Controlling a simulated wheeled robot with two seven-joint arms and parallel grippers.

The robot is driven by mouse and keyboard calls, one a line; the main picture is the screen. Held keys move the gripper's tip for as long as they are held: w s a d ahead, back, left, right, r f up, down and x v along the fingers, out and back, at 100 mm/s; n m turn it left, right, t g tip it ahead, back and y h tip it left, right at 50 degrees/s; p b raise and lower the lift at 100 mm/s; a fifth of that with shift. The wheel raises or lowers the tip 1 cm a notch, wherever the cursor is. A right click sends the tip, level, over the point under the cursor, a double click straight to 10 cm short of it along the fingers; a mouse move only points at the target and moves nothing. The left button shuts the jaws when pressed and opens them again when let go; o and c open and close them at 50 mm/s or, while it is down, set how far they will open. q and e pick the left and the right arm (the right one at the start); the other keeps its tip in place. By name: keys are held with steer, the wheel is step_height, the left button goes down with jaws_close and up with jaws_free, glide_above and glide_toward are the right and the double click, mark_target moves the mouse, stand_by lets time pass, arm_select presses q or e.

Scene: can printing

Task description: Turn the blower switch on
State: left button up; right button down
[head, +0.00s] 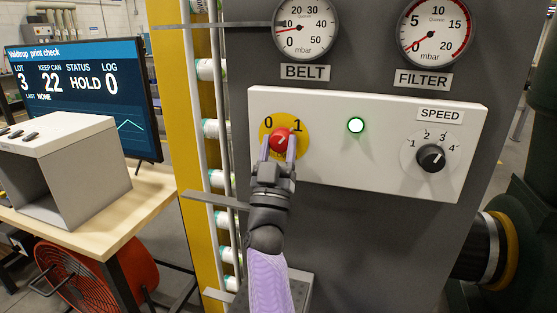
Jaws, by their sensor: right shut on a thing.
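The blower switch is a red rotary knob (282,139) on a yellow disc (268,127) marked 0 and 1, on a white control panel (340,175). Its white pointer line leans up and to the right, toward the 1. My right gripper (278,148) comes up from below with its two fingers on either side of the knob, shut on it. The fingers hide part of the disc. A round lamp (356,125) right of the knob glows green. My left gripper is not in view.
The panel also carries a black SPEED knob (431,157). Above are the BELT gauge (306,26) and FILTER gauge (434,30), needles low. To the left stand a yellow post (170,90), a can rack (208,129), a monitor (84,90) reading HOLD, and a grey box (90,185) on a table.

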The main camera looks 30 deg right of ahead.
steer(key=shift+f+m+g+h+b, duration=0.2)
steer(key=shift+m+g+h+b, duration=0.35)
steer(key=shift+m+g+h, duration=0.7)
steer(key=shift+m+t+y, duration=0.25)
steer(key=shift+y, duration=0.1)
steer(key=shift+c, duration=1.9)
jaws_free()
steer(key=shift+o, duration=1.2)
steer(key=shift+w+d, duration=0.1)
steer(key=shift+w, duration=0.05)
steer(key=shift+r, duration=0.1)
